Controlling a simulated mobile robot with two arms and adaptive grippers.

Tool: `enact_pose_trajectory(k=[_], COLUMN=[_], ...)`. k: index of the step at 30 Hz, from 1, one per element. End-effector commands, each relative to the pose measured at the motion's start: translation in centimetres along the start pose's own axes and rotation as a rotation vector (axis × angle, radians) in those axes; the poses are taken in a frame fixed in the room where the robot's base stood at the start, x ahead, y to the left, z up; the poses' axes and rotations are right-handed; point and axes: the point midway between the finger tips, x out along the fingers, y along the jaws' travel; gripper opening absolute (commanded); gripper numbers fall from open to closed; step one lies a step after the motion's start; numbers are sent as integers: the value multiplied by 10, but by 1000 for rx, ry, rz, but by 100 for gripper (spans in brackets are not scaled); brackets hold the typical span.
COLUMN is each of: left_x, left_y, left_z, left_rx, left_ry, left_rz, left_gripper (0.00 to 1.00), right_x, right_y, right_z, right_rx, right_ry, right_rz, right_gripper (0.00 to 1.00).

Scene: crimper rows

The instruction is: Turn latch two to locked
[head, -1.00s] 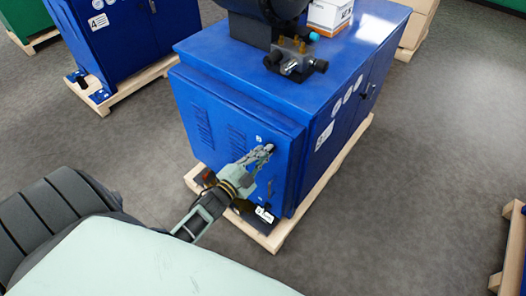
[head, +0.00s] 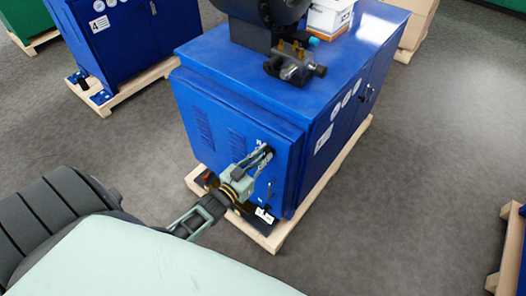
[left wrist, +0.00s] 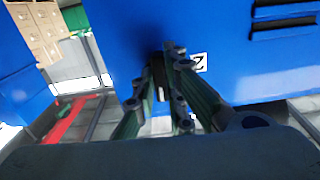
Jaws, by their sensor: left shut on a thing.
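A blue cabinet (head: 230,110) stands on a pallet, with its narrow end facing me. My left gripper (head: 265,157) is at the upper right of that end panel, shut on latch two. In the left wrist view the gripper's fingers (left wrist: 170,72) close around the dark latch (left wrist: 157,70), beside a white label reading 2 (left wrist: 200,62). The fingers hide most of the latch, so its exact angle cannot be told. My right gripper is not in view.
A lower dark handle (head: 269,190) is on the same panel below my gripper. A dark round machine part and a metal fitting (head: 293,64) sit on top. A wooden pallet (head: 270,238) juts out at the base. Grey floor (head: 420,170) is clear to the right.

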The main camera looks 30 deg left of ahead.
Motion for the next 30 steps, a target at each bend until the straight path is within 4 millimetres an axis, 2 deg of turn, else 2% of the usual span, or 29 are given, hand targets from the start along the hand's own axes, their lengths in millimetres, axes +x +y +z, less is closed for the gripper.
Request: enact_pose_trajectory(k=[7, 21, 22, 27, 30], left_x=[0, 0, 0, 0, 0], left_y=[0, 1, 1, 0, 0], left_z=[1, 1, 1, 0, 0], left_rx=[-59, -71, -72, -70, -69], left_ry=[-2, -1, -1, -1, 0], left_rz=[1, 0, 0, 0, 0], left_gripper=[0, 0, 13, 28, 30], right_x=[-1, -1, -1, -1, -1], right_y=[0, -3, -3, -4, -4], right_z=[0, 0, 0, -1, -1], right_rx=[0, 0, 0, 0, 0], right_ry=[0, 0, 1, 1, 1], right_rz=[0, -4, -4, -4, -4], right_gripper=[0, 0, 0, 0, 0])
